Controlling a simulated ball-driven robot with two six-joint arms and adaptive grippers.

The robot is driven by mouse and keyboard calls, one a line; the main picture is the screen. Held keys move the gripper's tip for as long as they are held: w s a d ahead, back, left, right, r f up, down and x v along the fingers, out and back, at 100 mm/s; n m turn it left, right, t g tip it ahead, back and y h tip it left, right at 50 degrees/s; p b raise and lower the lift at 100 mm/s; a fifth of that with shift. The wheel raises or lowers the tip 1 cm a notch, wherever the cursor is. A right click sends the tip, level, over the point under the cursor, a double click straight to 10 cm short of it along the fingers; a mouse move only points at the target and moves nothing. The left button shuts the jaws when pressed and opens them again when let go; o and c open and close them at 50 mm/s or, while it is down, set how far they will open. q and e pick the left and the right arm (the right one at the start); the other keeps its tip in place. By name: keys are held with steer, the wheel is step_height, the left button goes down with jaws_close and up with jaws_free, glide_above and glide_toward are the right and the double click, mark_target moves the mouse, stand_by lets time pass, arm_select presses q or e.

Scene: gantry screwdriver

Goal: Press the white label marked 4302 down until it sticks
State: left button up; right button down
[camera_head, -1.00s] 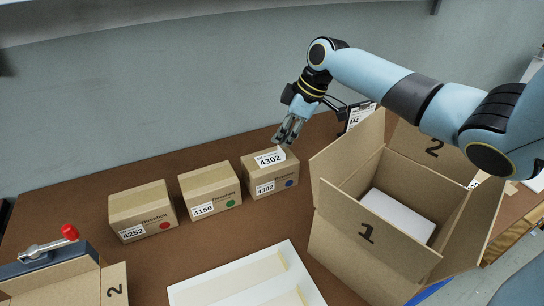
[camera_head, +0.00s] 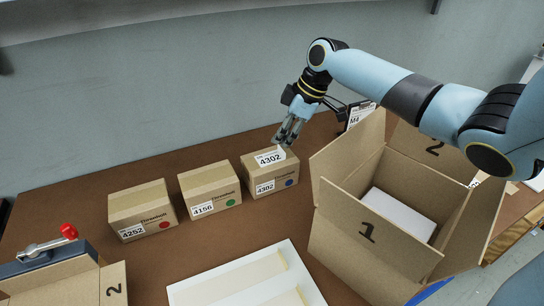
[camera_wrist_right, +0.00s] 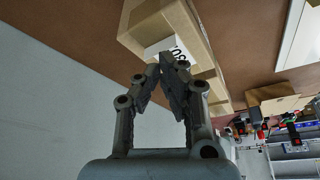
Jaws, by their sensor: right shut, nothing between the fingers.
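The white label marked 4302 (camera_head: 270,158) lies on top of the right-hand small cardboard box (camera_head: 262,186), whose front carries another 4302 label and a blue dot. My right gripper (camera_head: 286,143) is shut and empty, its fingertips at the label's far right edge. In the right wrist view the closed fingertips (camera_wrist_right: 167,57) overlap the label (camera_wrist_right: 176,52) on the box (camera_wrist_right: 150,22); whether they touch it is hard to tell. My left gripper is not in view.
Two similar boxes, 4156 (camera_head: 209,190) and 4252 (camera_head: 141,211), stand to the left. A large open carton marked 1 (camera_head: 367,233) is close on the right. A white tray (camera_head: 247,284) lies in front. A red-handled clamp (camera_head: 48,246) is at lower left.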

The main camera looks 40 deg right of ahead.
steer(key=shift+f+b, duration=0.95)
steer(key=shift+f, duration=0.5)
stand_by(0.3)
step_height(320, 180, up, 7)
steer(key=p, duration=0.7)
stand_by(0.5)
